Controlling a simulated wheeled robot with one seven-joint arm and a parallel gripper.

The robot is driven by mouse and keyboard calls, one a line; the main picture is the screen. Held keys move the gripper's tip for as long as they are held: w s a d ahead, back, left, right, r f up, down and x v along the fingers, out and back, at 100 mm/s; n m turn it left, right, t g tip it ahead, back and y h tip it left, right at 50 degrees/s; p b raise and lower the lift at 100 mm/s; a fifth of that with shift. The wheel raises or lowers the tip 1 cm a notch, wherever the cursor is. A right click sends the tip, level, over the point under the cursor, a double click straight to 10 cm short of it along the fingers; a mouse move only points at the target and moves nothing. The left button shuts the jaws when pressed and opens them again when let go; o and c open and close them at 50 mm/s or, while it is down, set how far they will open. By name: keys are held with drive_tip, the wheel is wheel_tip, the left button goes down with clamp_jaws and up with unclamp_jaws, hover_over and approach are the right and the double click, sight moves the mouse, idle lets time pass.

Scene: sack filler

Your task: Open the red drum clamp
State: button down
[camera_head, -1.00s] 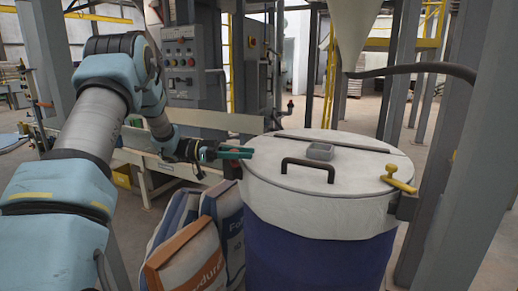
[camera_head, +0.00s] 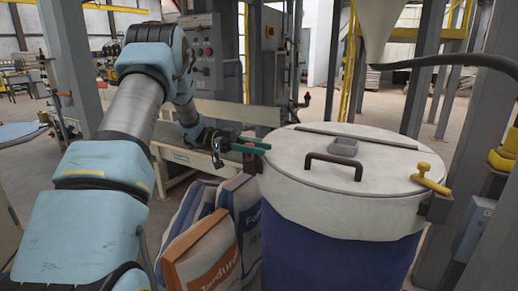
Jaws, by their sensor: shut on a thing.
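A white-lidded drum (camera_head: 290,165) with a blue lower body stands right of centre in the head view. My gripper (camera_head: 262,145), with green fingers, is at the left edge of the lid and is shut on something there. The red drum clamp is mostly hidden behind the fingers at that rim, so its position cannot be read clearly. A yellow clamp (camera_head: 430,178) sits on the right edge of the lid.
The lid carries a dark handle (camera_head: 334,163) and a small grey box (camera_head: 343,146). Filled sacks (camera_head: 205,250) stand close to the drum's left side, below my arm. Grey posts and a dark hose (camera_head: 450,62) are at the right. A conveyor lies behind my arm.

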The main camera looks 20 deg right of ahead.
drive_tip(key=c, duration=0.5)
unclamp_jaws()
drive_tip(key=shift+c, duration=0.2)
drive_tip(key=b+v, duration=0.1)
drive_tip(key=v, duration=0.9)
drive_tip(key=shift+w+a, duration=0.3)
